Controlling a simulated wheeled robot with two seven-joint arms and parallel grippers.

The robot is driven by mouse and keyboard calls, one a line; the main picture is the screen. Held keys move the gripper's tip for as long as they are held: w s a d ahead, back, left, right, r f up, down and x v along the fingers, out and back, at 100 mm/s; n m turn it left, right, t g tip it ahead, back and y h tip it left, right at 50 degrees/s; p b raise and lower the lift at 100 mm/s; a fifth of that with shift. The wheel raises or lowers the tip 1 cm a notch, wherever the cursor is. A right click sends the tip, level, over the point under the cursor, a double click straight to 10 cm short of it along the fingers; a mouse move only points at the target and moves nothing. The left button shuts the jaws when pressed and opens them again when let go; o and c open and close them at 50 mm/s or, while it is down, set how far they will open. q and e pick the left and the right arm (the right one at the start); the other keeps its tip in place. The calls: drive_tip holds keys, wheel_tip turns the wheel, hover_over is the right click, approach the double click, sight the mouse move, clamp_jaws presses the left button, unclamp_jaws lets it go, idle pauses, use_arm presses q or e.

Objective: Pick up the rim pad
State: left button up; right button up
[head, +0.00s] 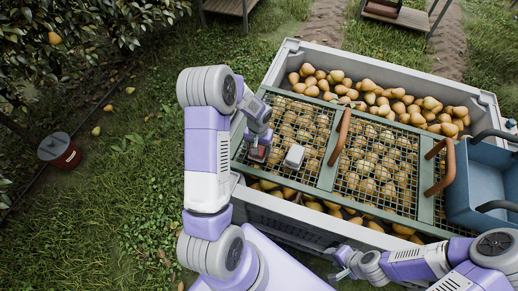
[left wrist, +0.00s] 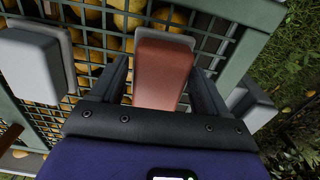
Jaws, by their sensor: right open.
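In the head view the red pad (head: 258,153) is a small patch under my left gripper, at the left end of the green mesh rack (head: 329,176). My right gripper (head: 343,264) is open and empty by the front of the crate, away from the pad.
A grey block (head: 294,156) lies on the mesh just right of the pad. The grey crate (head: 462,84) holds many pears. Brown handles (head: 340,136) stand up from the rack. A blue bin (head: 478,183) is at right.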

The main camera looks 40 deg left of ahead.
use_arm(q)
drive_tip(key=c, duration=0.8)
drive_tip(key=shift+r, duration=0.1)
wheel_tip(320, 180, up, 10)
drive_tip(key=p, duration=0.3)
